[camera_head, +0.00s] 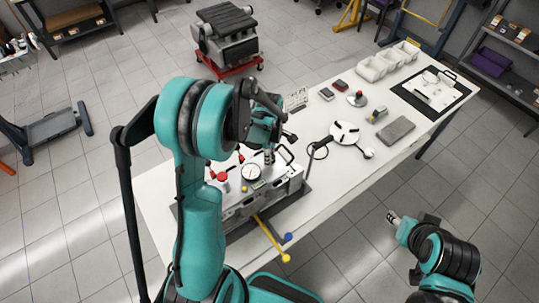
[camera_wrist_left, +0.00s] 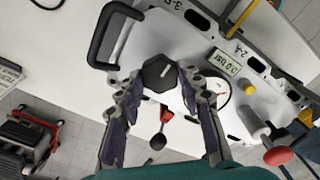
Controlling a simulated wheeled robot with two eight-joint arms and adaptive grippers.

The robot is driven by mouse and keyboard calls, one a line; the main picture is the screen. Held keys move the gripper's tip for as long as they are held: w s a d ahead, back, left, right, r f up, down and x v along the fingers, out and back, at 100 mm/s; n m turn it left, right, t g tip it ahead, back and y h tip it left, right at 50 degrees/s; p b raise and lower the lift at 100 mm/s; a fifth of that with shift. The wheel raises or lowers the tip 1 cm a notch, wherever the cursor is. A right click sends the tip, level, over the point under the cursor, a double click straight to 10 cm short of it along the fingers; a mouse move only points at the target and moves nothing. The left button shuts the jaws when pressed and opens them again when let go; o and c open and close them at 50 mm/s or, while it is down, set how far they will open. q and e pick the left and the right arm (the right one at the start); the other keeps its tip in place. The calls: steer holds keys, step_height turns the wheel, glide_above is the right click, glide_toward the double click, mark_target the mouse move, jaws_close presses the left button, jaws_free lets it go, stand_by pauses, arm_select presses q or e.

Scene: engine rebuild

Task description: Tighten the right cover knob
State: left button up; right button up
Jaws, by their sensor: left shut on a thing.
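A black faceted knob (camera_wrist_left: 158,74) with a small orange-red mark sits on the pale cover (camera_wrist_left: 205,30) in the left wrist view. My left gripper (camera_wrist_left: 161,80) is shut on this knob, one finger on each side. In the head view my left gripper (camera_head: 269,155) reaches down onto the far right part of the engine unit (camera_head: 240,205), and the knob is hidden there. My right gripper (camera_head: 393,217) hangs off the table's near side at lower right, too small to tell if open or shut.
A round gauge (camera_head: 251,172), red knobs (camera_head: 221,176) and a yellow lever (camera_head: 272,240) crowd the unit. A digital readout (camera_wrist_left: 224,62) and black handle (camera_wrist_left: 103,35) lie close to my left fingers. A white round device (camera_head: 345,133) and grey pad (camera_head: 396,130) stand farther right on the table.

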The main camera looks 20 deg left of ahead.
arm_select(q)
steer(key=m+b, duration=0.1)
steer(key=m, duration=0.2)
steer(key=shift+f+b, duration=0.1)
steer(key=shift+b, duration=0.3)
steer(key=m+b, duration=0.1)
steer(key=m, duration=0.4)
steer(key=shift+b, duration=0.4)
steer(key=m+b, duration=0.1)
steer(key=m, duration=0.3)
steer(key=shift+m, duration=0.3)
steer(key=m+b, duration=0.1)
steer(key=m, duration=0.3)
steer(key=m+b, duration=0.1)
steer(key=m, duration=0.8)
steer(key=shift+m+b, duration=0.3)
steer(key=shift+b, duration=0.1)
steer(key=m, duration=0.9)
steer(key=shift+b, duration=0.4)
